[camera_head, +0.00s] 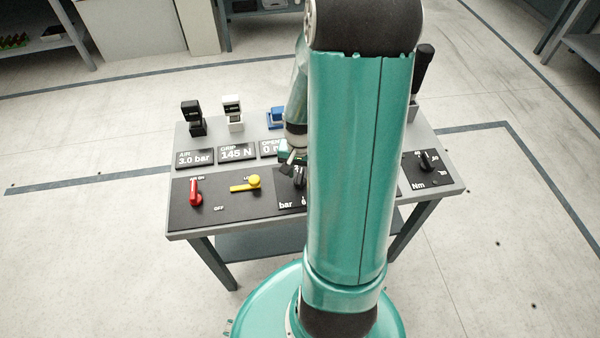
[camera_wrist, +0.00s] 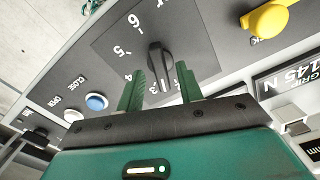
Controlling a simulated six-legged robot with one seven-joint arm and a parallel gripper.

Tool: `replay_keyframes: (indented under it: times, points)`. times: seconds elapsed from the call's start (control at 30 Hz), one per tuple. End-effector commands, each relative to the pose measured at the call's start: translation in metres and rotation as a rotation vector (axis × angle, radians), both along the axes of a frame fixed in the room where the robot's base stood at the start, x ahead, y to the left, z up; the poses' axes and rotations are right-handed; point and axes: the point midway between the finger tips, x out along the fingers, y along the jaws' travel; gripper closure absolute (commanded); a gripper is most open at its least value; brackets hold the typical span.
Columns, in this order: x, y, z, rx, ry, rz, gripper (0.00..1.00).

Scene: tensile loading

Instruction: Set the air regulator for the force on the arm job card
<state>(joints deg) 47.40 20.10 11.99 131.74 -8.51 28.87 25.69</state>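The air regulator knob (camera_head: 299,180) is black and sits on a dark panel marked "bar", partly hidden behind my arm in the head view. In the wrist view the knob (camera_wrist: 158,62) stands on a dial with 4, 5 and 6 readable. My gripper (camera_wrist: 158,74) is open, with one green finger on each side of the knob; there are gaps to the knob in this picture. In the head view my gripper (camera_head: 292,157) is just behind the knob. The air display (camera_head: 195,159) reads 3.0 bar and the grip display (camera_head: 236,153) reads 145 N. No job card is readable.
A red lever (camera_head: 195,193) and a yellow lever (camera_head: 246,184) are left of the knob. A Nm knob (camera_head: 428,160) is at the right. Black (camera_head: 193,120), white (camera_head: 233,116) and blue (camera_head: 276,118) pieces stand at the back. Blue and white buttons (camera_wrist: 96,102) show in the wrist view.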

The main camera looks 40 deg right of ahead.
Motion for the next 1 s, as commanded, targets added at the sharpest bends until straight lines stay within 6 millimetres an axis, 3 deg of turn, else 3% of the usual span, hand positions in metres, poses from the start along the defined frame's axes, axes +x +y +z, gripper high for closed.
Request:
replay_keyframes:
  times: [0.13,0.4,0.43,0.6,1.0]
  points:
    - [0.0004,0.0004,-0.0114,0.001,0.001,0.002,0.64]
    - [0.0006,0.0002,-0.0130,0.000,-0.001,0.002,0.64]
    - [0.0006,0.0002,-0.0129,0.000,-0.001,0.002,0.66]
    - [0.0006,0.0002,-0.0128,-0.001,-0.001,0.002,0.99]
    - [0.0009,0.0006,-0.0127,-0.001,-0.001,-0.049,1.00]
